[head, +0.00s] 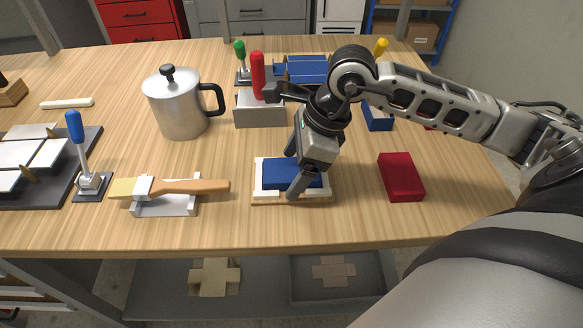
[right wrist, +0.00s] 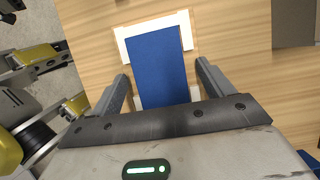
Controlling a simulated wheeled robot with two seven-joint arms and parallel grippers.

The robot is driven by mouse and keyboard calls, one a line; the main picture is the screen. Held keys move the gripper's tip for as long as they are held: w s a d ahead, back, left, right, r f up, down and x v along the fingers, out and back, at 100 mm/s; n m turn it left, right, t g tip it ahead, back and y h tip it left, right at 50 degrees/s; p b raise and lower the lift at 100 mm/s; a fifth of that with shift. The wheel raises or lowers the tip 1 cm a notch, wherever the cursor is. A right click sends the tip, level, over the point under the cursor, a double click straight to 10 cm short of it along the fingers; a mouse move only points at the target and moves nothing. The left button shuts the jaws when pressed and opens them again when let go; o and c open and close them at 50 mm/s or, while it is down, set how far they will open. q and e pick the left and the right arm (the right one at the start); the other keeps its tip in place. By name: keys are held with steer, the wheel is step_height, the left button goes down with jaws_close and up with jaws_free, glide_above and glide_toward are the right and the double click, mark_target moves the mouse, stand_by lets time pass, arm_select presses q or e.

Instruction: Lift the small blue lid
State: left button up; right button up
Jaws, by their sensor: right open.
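The small blue lid (head: 283,176) lies flat in a white holder (head: 262,192) on a thin wooden base, near the table's front edge. In the right wrist view the blue lid (right wrist: 158,65) lies between my fingers, with white corner pieces (right wrist: 124,42) of the holder around it. My right gripper (head: 293,173) is open and points down over the lid, one finger at its far side and one at its near side. In the right wrist view the right gripper (right wrist: 163,75) shows a gap on both sides of the lid. My left gripper is not in view.
A red box (head: 400,177) lies to the right of the holder. A brush (head: 185,187) on a stand lies to the left. Behind are a grey block (head: 260,112) with a red handle and a metal pot (head: 180,105). Bare table shows between the holder and red box.

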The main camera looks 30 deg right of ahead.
steer(key=shift+f+b, duration=0.2)
steer(key=shift+b, duration=0.25)
stand_by(0.4)
steer(key=c, duration=1.1)
